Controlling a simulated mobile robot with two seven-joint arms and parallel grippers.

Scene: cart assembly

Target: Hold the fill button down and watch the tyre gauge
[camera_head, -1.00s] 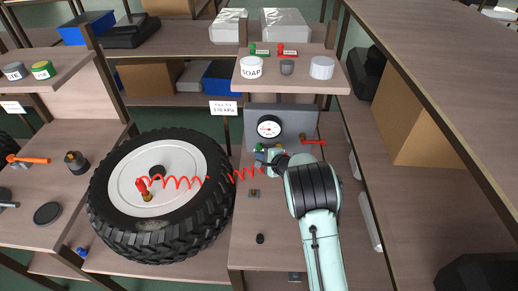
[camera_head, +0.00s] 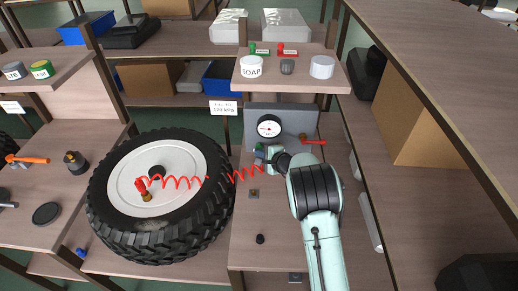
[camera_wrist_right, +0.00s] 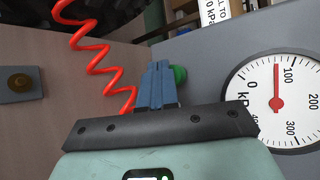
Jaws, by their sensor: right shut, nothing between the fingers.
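The tyre gauge (camera_head: 268,127) is a white dial on a grey panel. In the right wrist view the gauge (camera_wrist_right: 278,103) has its red needle close to the 100 mark. The green fill button (camera_wrist_right: 180,75) is partly hidden behind my right gripper's blue fingers (camera_wrist_right: 158,82), which are shut and empty. The right gripper (camera_head: 262,158) is at the panel below the gauge. The fingertips overlap the button; I cannot tell how far it is pressed. The tyre (camera_head: 200,222) lies on the left bench, with a red coiled hose (camera_head: 180,182) from its valve towards the panel. My left gripper is out of view.
A fill sign (camera_head: 223,107) hangs left of the panel; a red lever (camera_head: 313,141) sits on its right. A shelf above holds a soap tub (camera_head: 251,67) and other small items. A small button plate (camera_head: 254,195) and a black knob (camera_head: 260,239) are on the bench.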

